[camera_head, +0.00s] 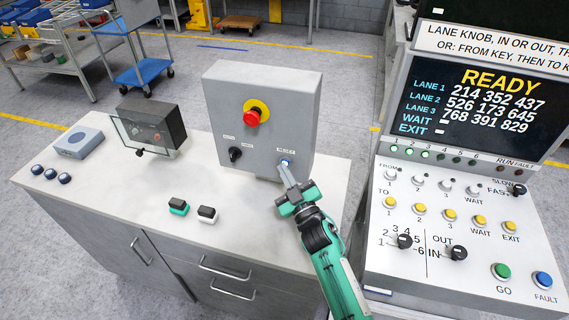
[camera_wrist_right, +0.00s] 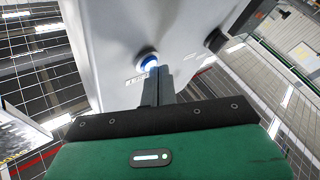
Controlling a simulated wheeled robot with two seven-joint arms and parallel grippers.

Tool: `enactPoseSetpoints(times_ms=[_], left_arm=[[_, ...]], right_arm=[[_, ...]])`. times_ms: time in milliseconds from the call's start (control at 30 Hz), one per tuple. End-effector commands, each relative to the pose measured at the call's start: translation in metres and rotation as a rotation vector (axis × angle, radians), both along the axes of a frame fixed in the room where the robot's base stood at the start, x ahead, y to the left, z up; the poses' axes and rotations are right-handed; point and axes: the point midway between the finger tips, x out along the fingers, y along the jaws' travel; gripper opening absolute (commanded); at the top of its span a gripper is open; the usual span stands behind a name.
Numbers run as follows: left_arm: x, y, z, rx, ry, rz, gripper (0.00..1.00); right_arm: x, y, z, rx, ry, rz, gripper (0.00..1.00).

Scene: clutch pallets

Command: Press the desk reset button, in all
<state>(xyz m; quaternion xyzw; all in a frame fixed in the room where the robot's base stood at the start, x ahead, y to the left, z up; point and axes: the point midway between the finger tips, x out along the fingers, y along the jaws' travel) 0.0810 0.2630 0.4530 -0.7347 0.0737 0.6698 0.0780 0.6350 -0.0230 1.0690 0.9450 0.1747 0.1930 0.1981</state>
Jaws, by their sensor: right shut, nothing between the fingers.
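The reset button (camera_head: 286,162) is a small blue button with a pale ring, low on the right of the front of a grey control box (camera_head: 264,132) on the desk. It also shows in the right wrist view (camera_wrist_right: 148,61), with a label beside it too small to read. My right gripper (camera_head: 286,168) is shut and empty. Its fingertips are right at the button and cover part of it; I cannot tell whether they touch it or whether it is pushed in. My left gripper is not in view.
The box also bears a red emergency knob (camera_head: 252,117) on yellow and a black selector (camera_head: 235,154). Two small rocker switches (camera_head: 207,214), a clear-covered black box (camera_head: 150,127) and a grey-blue box (camera_head: 78,143) sit on the desk (camera_head: 120,200). A console (camera_head: 460,200) reading READY stands at right.

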Motion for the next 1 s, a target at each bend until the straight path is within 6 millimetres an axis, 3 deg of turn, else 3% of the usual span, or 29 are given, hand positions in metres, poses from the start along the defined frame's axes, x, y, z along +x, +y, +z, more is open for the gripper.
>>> enactPoseSetpoints(times_ms=[600,1000], left_arm=[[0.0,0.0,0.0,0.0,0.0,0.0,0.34],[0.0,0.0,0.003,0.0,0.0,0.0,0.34]], right_arm=[[0.003,-0.001,0.0,0.0,0.001,0.0,0.0],[-0.013,0.004,0.0,0.001,0.001,-0.001,0.0]])
